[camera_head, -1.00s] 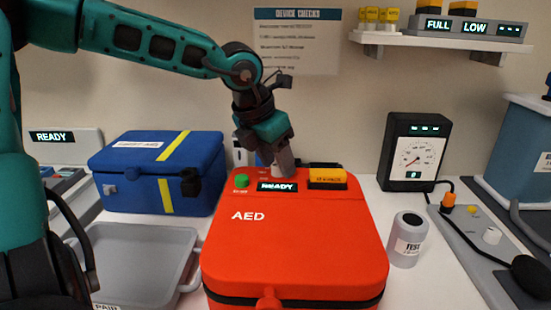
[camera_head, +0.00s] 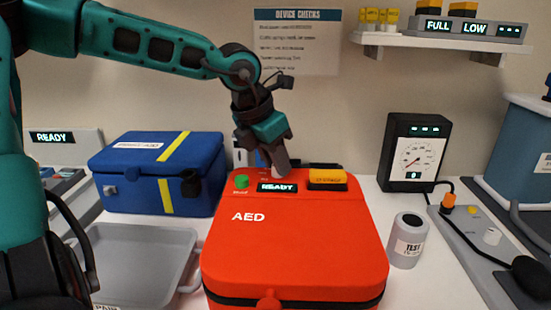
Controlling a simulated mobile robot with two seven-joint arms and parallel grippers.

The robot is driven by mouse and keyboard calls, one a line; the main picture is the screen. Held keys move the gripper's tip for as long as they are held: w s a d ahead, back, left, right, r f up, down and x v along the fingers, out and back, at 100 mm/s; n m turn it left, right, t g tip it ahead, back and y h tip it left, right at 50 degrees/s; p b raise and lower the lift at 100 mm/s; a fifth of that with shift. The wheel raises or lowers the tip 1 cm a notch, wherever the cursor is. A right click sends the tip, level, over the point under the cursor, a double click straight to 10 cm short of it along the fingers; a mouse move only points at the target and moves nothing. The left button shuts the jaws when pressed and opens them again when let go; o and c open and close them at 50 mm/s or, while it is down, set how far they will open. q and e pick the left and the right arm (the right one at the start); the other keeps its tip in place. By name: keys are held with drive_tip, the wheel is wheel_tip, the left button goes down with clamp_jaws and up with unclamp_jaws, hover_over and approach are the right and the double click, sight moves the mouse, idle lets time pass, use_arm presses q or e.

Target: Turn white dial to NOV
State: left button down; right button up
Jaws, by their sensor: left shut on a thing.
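The red AED case (camera_head: 300,245) lies on the white table in the middle of the head view. On its rear top edge, a small white dial (camera_head: 276,173) shows just under my left gripper (camera_head: 280,167). The gripper points down and is shut on the dial, and its fingers hide most of it. The dial's month marks and pointer cannot be read. My right gripper is not in view.
Beside the dial are a green button (camera_head: 242,182), a READY display (camera_head: 277,187) and a yellow-orange block (camera_head: 327,179). A blue case (camera_head: 150,185) and grey tray (camera_head: 140,262) stand left. A TEST cylinder (camera_head: 407,240) and black gauge (camera_head: 412,150) stand right.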

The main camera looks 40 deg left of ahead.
use_arm(q)
drive_tip(key=m+h, duration=0.1)
drive_tip(key=m, duration=0.3)
drive_tip(key=shift+a+m+h+p, duration=0.15)
drive_tip(key=shift+m+h+p, duration=0.15)
drive_tip(key=shift+h+p, duration=0.1)
drive_tip(key=shift+w+m+g+h, duration=0.1)
drive_tip(key=shift+m+g+h, duration=0.5)
drive_tip(key=shift+m, duration=1.2)
drive_tip(key=c, duration=0.9)
unclamp_jaws()
drive_tip(key=p+v, duration=0.2)
drive_tip(key=v, duration=1.1)
drive_tip(key=shift+w, duration=0.15)
